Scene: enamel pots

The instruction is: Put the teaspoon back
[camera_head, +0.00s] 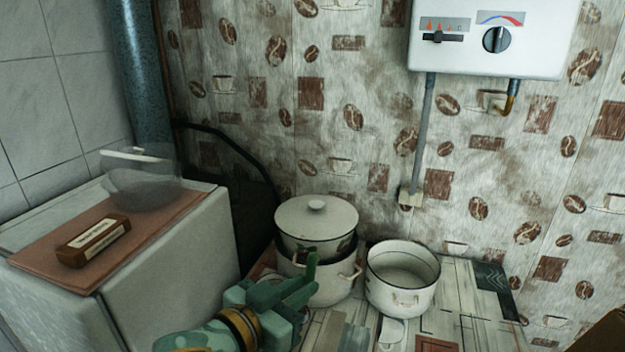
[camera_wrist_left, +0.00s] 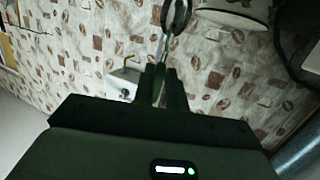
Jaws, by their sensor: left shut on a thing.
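My left gripper (camera_head: 306,279) is at the lower middle of the head view, in front of the stacked white pots. It also shows in the left wrist view (camera_wrist_left: 163,78), shut on the teaspoon. The metal teaspoon (camera_wrist_left: 175,18) sticks out beyond the fingertips, its bowl end at the top of that view and its handle between the fingers. I cannot make out the teaspoon in the head view. My right gripper is not in view.
A lidded pot (camera_head: 316,222) is stacked in a white pot (camera_head: 330,291). An open white pot (camera_head: 402,277) stands to their right on the patterned table top (camera_head: 462,300). At left, a clear bowl (camera_head: 145,180) and brown box (camera_head: 93,242) rest on a brown mat (camera_head: 150,225).

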